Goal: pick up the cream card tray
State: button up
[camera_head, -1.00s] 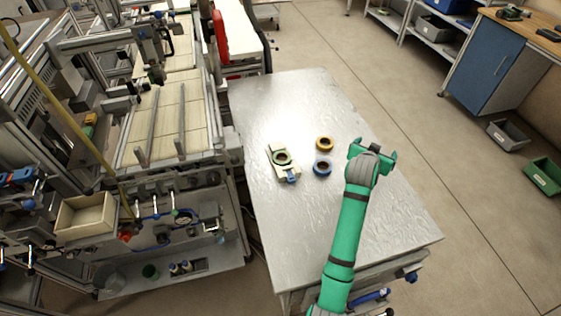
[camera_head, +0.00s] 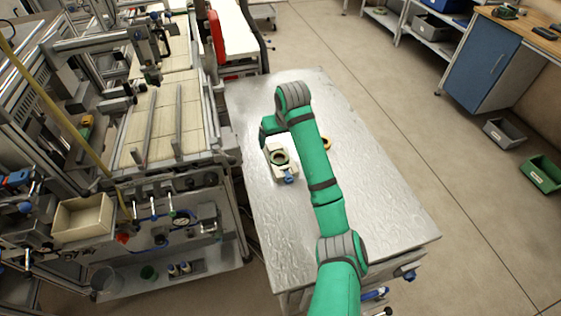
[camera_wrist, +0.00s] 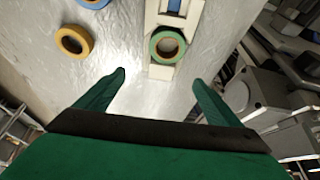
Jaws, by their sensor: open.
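The cream card tray (camera_head: 272,149) lies on the metal table left of my arm. A green tape reel (camera_head: 280,157) sits on it, and a blue part (camera_head: 289,178) is at its near end. In the wrist view the tray (camera_wrist: 156,72) is at the top, with the green reel (camera_wrist: 168,46) on it. My gripper (camera_wrist: 158,76) is open and empty, its two fingers apart, with the tray's end just beyond the fingertips. In the head view my arm hides most of the gripper, which is close to the tray's far end.
A yellow tape reel (camera_wrist: 74,41) lies on the metal table (camera_head: 400,215) beside the tray. A blue reel shows partly at the top of the wrist view (camera_wrist: 94,2). A machine with rails (camera_head: 165,125) stands left of the table. The near part of the table is clear.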

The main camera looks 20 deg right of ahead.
aim_at(276, 148)
jog(key=shift+x, duration=3.75)
jog(key=shift+s+a, duration=0.15)
jog(key=shift+a, duration=0.05)
jog(key=c, duration=1.3)
jog(key=shift+r, duration=0.1)
